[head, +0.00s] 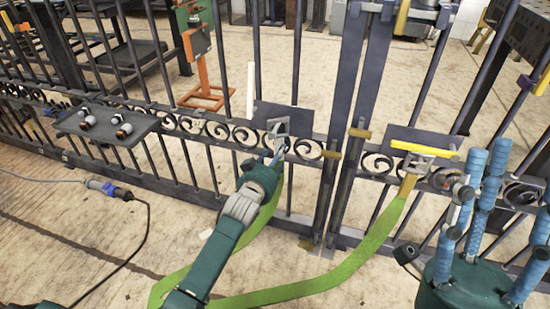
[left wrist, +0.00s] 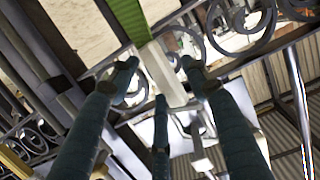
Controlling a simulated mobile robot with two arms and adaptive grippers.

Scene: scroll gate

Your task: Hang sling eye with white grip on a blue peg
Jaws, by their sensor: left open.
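The green sling (head: 320,286) loops low from the left side of the gate to the right. Its near-white grip (left wrist: 165,75) shows in the left wrist view, joined to the green strap. My left gripper (head: 274,160) is at the gate's left leaf, with its fingers spread around this grip; I cannot tell whether they touch it. In the head view the gripper hides the grip. A metal eye or bracket (head: 280,128) is just above. The sling's other end has a tan-yellow grip (head: 407,185). My right gripper (head: 500,190) is open and empty at the right. I cannot make out a blue peg.
The dark barred gate (head: 347,110) with scrollwork spans the view. Its left leaf carries a dark shelf (head: 105,124) with several small fittings. A yellow bar (head: 410,147) sits at the right leaf. A cable with a blue connector (head: 108,188) lies on the floor at left.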

